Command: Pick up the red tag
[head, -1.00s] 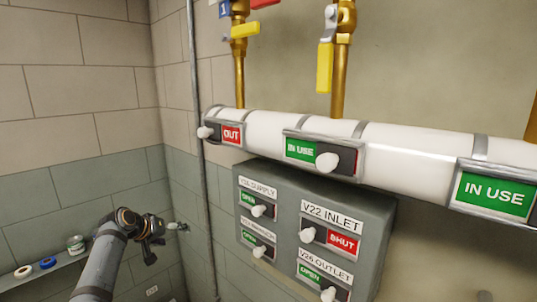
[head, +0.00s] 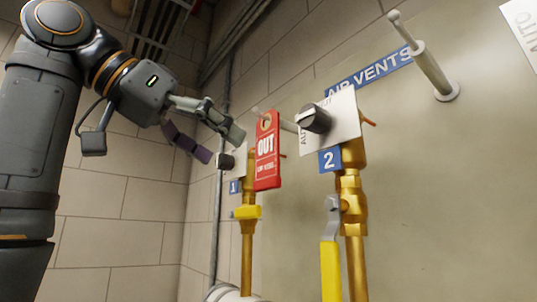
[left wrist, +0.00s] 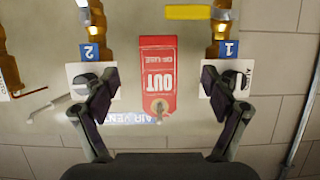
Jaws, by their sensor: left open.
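The red tag (head: 267,165), marked OUT, hangs by its top hole from a thin pale peg between valves 1 and 2. In the left wrist view the tag (left wrist: 157,72) is upside down and lies in the gap between my fingers. My left gripper (head: 214,140) is open and just left of the tag in the head view. Its fingers (left wrist: 160,80) stand apart on either side of the tag in the wrist view, and I see no contact. My right gripper is in neither view.
Brass valve pipes stand on both sides: valve 2 (head: 353,200) with a dark knob (head: 314,118), and valve 1 (head: 248,245) with a yellow handle. Another pale peg (head: 430,70) sticks out at upper right, beside the AIR VENTS sign (head: 370,72).

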